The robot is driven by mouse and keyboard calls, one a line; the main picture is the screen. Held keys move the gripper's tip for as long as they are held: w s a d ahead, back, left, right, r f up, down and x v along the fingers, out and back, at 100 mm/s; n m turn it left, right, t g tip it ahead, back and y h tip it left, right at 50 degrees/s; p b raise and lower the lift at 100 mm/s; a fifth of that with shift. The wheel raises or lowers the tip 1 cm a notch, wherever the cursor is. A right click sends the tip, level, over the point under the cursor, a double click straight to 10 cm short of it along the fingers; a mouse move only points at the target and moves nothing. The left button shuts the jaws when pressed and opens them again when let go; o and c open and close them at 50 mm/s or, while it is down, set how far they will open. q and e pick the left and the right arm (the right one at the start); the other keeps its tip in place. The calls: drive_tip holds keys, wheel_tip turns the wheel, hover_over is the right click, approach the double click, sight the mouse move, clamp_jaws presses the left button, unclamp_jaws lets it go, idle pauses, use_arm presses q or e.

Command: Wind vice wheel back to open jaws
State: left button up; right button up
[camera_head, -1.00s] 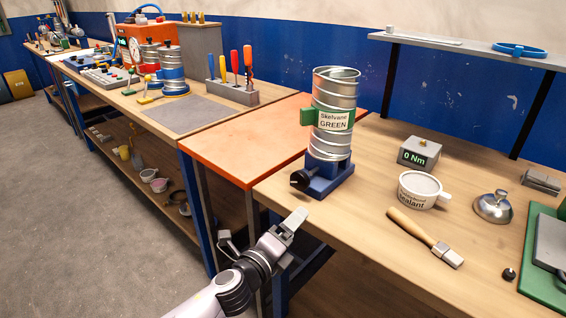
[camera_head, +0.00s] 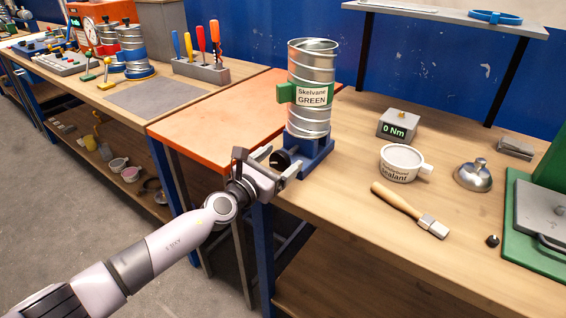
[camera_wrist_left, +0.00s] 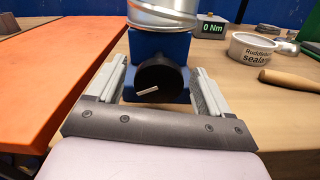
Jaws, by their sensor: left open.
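The blue vice (camera_head: 312,153) stands at the near left corner of the wooden bench. Its black wheel (camera_head: 281,160) faces my left gripper and shows in the left wrist view (camera_wrist_left: 161,80) with a pale handle bar on its face. A silver spiral duct (camera_head: 312,75) with a green clamp labelled "Skelvane GREEN" stands upright in the vice. My left gripper (camera_head: 275,162) is open, and in the left wrist view its fingers (camera_wrist_left: 160,88) lie on either side of the wheel, with visible gaps. The vice jaws are hidden by the duct. My right gripper is out of view.
An orange board (camera_head: 215,120) lies left of the vice. To the right are a "0 Nm" meter (camera_head: 397,125), a sealant tub (camera_head: 401,163), a brush (camera_head: 410,208) and a metal dome (camera_head: 473,175). A shelf (camera_head: 450,15) hangs above the back.

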use_arm(q)
drive_tip(key=shift+b+x, duration=0.45)
drive_tip(key=shift+x, duration=0.6)
drive_tip(key=c, duration=1)
drive_tip(key=shift+n, duration=0.3)
drive_tip(key=n, duration=0.4)
drive_tip(key=shift+a+n, duration=0.1)
drive_tip(key=shift+n, duration=1)
drive_tip(key=shift+f, duration=0.1)
